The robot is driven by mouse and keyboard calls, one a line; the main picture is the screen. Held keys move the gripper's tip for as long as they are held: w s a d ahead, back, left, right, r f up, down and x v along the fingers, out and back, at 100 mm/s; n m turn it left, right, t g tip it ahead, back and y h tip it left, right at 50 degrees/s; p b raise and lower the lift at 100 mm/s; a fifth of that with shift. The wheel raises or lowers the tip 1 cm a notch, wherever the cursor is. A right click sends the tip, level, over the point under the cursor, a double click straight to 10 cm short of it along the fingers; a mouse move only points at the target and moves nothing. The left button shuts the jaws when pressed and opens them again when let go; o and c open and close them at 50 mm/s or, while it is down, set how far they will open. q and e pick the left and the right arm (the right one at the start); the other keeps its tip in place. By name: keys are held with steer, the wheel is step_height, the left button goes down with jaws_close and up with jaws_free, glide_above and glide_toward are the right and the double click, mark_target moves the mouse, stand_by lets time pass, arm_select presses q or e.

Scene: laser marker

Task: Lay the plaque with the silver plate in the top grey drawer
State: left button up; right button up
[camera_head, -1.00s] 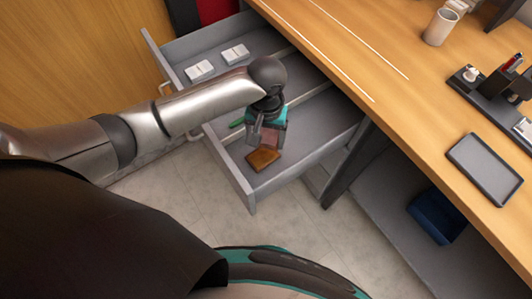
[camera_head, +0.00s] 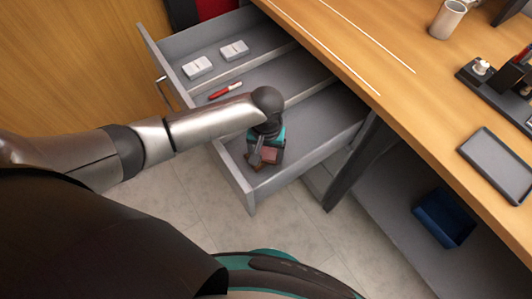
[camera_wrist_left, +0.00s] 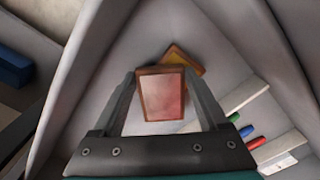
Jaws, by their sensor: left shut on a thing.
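My left gripper (camera_head: 262,152) is shut on a plaque (camera_head: 270,155) inside the open grey drawer (camera_head: 236,180). In the left wrist view the held plaque (camera_wrist_left: 163,97) has a brown wooden rim and a pinkish, slightly shiny plate, gripped by its side edges between the fingers (camera_wrist_left: 160,82). A second brown plaque (camera_wrist_left: 186,58) lies on the drawer floor, partly hidden behind the held one. Whether the held plaque touches it or the floor cannot be told. My right gripper is not in view.
Dividers split the drawer; another compartment holds a red pen (camera_head: 225,90), with green and blue pens showing in the wrist view. White boxes (camera_head: 197,67) lie in the far compartment. The desk (camera_head: 400,95) overhangs on the right, with a dark tray (camera_head: 497,165). A blue bin (camera_head: 443,217) sits below.

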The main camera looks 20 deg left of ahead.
mark_target(266, 158)
arm_select(q)
steer(key=shift+f, duration=0.15)
steer(key=o, duration=1)
steer(key=shift+o, duration=1.4)
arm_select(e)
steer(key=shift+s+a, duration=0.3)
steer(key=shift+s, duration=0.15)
arm_select(q)
step_height(266, 158, up, 12)
steer(key=p, duration=0.4)
steer(key=shift+r+p, duration=0.2)
steer(key=shift+p, duration=0.15)
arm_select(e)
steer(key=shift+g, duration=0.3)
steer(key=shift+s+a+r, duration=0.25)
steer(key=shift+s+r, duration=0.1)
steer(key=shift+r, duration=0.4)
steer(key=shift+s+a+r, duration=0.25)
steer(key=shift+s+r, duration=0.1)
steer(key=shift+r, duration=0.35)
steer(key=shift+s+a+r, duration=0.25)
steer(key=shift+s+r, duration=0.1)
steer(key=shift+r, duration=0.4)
